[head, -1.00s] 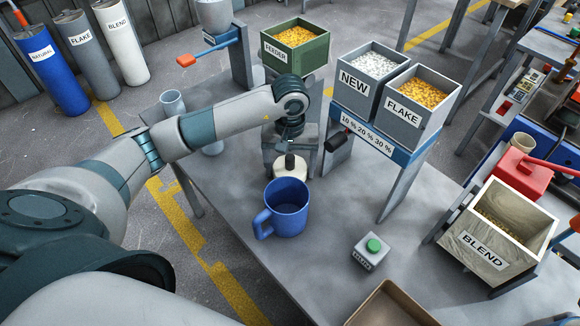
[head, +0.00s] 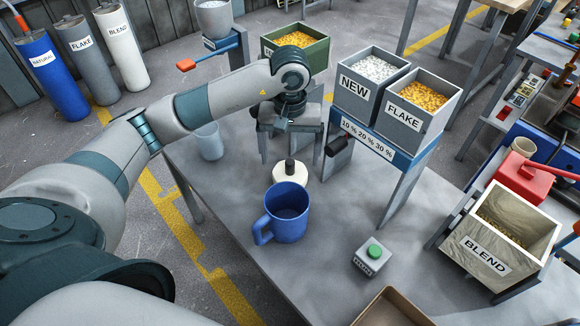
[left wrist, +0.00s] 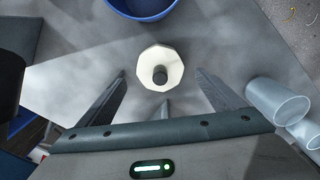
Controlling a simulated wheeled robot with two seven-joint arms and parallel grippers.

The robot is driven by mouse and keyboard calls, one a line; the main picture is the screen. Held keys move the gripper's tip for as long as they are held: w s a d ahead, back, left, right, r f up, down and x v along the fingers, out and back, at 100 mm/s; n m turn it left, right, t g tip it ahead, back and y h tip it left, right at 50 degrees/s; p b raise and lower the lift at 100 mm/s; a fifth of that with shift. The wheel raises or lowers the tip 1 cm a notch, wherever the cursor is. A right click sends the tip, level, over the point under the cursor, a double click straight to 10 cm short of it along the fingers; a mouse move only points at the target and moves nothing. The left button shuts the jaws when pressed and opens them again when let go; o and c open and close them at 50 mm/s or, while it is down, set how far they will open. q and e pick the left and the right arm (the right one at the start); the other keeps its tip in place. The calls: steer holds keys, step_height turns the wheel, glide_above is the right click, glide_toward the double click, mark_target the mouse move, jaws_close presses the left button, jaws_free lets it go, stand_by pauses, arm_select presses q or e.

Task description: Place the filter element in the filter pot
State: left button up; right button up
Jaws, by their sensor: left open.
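A white, many-sided block with a dark knob on top, which looks like the filter element (head: 289,171), stands upright on the grey table. It also shows in the left wrist view (left wrist: 148,75). A blue mug-like pot with a handle (head: 287,213) stands just in front of it; its rim shows at the top of the left wrist view (left wrist: 142,14). No label tells whether this is the filter pot. My left gripper (head: 278,124) is behind the white block, apart from it. Its open, empty fingers (left wrist: 160,85) point towards the block. My right gripper is not in view.
A clear cup (head: 209,142) stands left of the block; two show in the left wrist view (left wrist: 280,105). The stand with the NEW (head: 357,98) and FLAKE (head: 402,117) bins rises to the right. A box with a green button (head: 373,257) and a tan tray (head: 392,312) are nearer.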

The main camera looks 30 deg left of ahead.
arm_select(q)
step_height(320, 180, up, 4)
steer(key=shift+f, duration=0.1)
steer(key=shift+r+b, duration=0.3)
steer(key=shift+r, duration=0.35)
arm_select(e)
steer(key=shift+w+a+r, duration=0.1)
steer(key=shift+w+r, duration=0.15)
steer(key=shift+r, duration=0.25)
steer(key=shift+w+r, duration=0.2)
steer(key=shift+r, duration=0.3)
